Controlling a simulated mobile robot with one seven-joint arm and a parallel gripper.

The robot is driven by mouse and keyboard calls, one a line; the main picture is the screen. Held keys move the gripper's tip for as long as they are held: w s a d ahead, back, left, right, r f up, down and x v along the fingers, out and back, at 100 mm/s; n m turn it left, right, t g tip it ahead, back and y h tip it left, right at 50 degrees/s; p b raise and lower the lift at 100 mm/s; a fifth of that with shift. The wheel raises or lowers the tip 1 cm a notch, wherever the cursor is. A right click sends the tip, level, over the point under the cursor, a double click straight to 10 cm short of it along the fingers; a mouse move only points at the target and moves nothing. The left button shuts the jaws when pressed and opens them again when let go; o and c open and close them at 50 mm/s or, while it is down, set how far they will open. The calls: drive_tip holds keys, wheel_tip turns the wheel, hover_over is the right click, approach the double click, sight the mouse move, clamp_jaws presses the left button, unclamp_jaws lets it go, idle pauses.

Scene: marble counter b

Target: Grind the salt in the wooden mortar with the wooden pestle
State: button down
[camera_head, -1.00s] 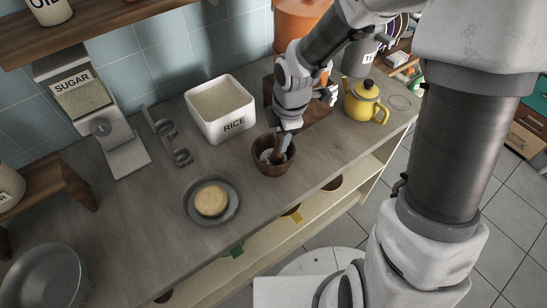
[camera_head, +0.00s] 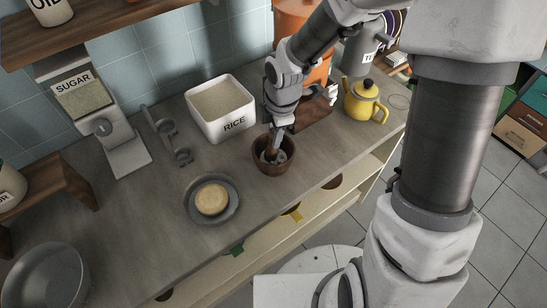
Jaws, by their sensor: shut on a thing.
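The wooden mortar (camera_head: 273,163) is a dark brown bowl standing upright on the counter, right of centre. White salt (camera_head: 281,158) shows inside it. The wooden pestle (camera_head: 271,146) stands in the mortar, slightly tilted, its lower end inside the bowl. My gripper (camera_head: 278,128) is above the mortar, shut on the upper part of the pestle. The fingers and my wrist hide the top of the pestle. I cannot tell whether the pestle's tip touches the mortar's floor.
A white rice container (camera_head: 221,108) stands behind and left of the mortar. A grey plate with a round bun (camera_head: 212,199) lies front left. A yellow teapot (camera_head: 365,103) stands right, beyond a dark wooden block (camera_head: 308,114). The counter's front edge (camera_head: 300,195) is close to the mortar.

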drive_tip(key=shift+s+d+r+p, duration=0.1)
drive_tip(key=shift+s+d+p, duration=0.1)
drive_tip(key=shift+s, duration=0.15)
drive_tip(key=shift+s+d+p, duration=0.1)
drive_tip(key=shift+s+p, duration=0.1)
drive_tip(key=shift+s, duration=0.15)
drive_tip(key=shift+d+p, duration=0.3)
drive_tip(key=shift+d, duration=0.2)
wheel_tip(320, 180, up, 9)
drive_tip(key=p, duration=0.9)
